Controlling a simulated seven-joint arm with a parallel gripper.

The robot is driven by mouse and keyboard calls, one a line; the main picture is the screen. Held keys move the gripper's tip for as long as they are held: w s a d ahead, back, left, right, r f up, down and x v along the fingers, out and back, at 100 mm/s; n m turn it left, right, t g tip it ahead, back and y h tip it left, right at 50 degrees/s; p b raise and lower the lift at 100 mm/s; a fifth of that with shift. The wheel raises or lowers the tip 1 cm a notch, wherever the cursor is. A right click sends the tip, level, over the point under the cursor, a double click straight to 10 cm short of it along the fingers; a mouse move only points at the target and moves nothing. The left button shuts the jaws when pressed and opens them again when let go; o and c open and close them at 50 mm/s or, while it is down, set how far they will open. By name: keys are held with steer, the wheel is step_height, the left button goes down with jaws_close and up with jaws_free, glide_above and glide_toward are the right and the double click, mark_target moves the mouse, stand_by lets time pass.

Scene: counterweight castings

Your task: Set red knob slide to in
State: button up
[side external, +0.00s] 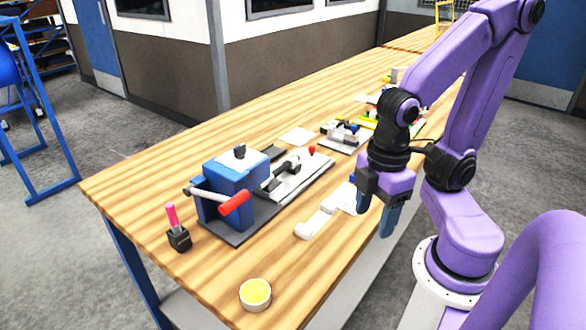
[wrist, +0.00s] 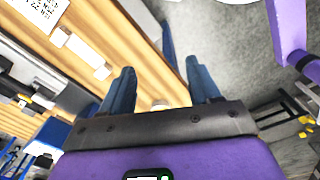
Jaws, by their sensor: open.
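The slide's small red knob (side external: 312,150) stands at the far right end of a pale slide mechanism (side external: 292,180) in the side view. The mechanism and a blue block (side external: 236,188) with a red-handled lever (side external: 234,203) sit on a dark base plate. My gripper (side external: 376,216) is open and empty, pointing down near the table's front edge, to the right of and apart from the knob. Its blue fingers also show apart in the wrist view (wrist: 161,78). I cannot make out the red knob in the wrist view.
A white bar-shaped part (side external: 315,222) lies between the mechanism and my gripper. A yellow-topped round tin (side external: 255,294) and a pink-handled tool in a black holder (side external: 178,237) stand near the left end. Another fixture (side external: 345,134) stands farther back. The table's left corner is bare.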

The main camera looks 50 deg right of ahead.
steer(key=shift+c, duration=1.3)
steer(key=w+d+r+m, duration=0.2)
steer(key=w+r+m, duration=0.15)
steer(key=w, duration=0.75)
steer(key=w+d+r+m, duration=0.25)
steer(key=w+m, duration=0.25)
steer(key=w, duration=0.6)
steer(key=m, duration=0.7)
glide_above(312, 146)
step_height(312, 146, down, 17)
steer(key=shift+d+f, duration=0.1)
